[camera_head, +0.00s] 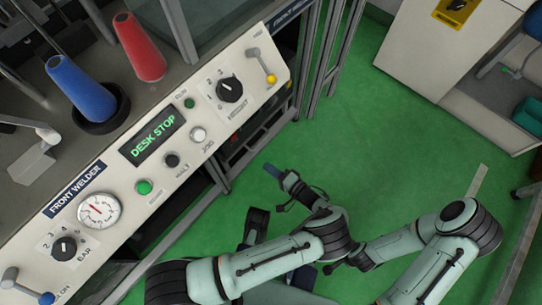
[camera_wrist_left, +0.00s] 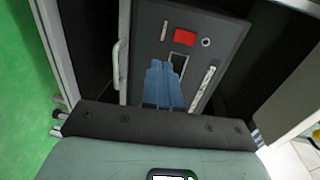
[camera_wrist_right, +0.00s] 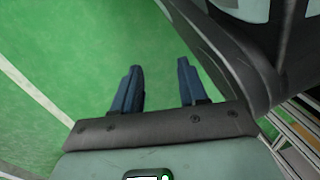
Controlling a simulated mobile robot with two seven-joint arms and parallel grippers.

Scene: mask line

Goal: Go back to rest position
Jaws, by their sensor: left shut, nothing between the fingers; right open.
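My left gripper (camera_head: 273,171) is off the front of the machine, above the green floor. Its blue fingers (camera_wrist_left: 163,84) are closed together with nothing between them, in front of a dark panel in the left wrist view. My right gripper (camera_wrist_right: 155,85) is open and empty, its two blue fingers apart above the green floor. In the head view my arms overlap at the lower middle, and I cannot clearly make out the right fingers there.
The welder's control panel (camera_head: 155,165), reading DESK STOP, runs along the left. A red cone (camera_head: 140,48) and a blue cone (camera_head: 80,88) stand behind it. A dark panel with a red display (camera_wrist_left: 185,37) faces my left wrist. A white cabinet (camera_head: 425,55) stands at upper right. Green floor (camera_head: 400,140) is clear between.

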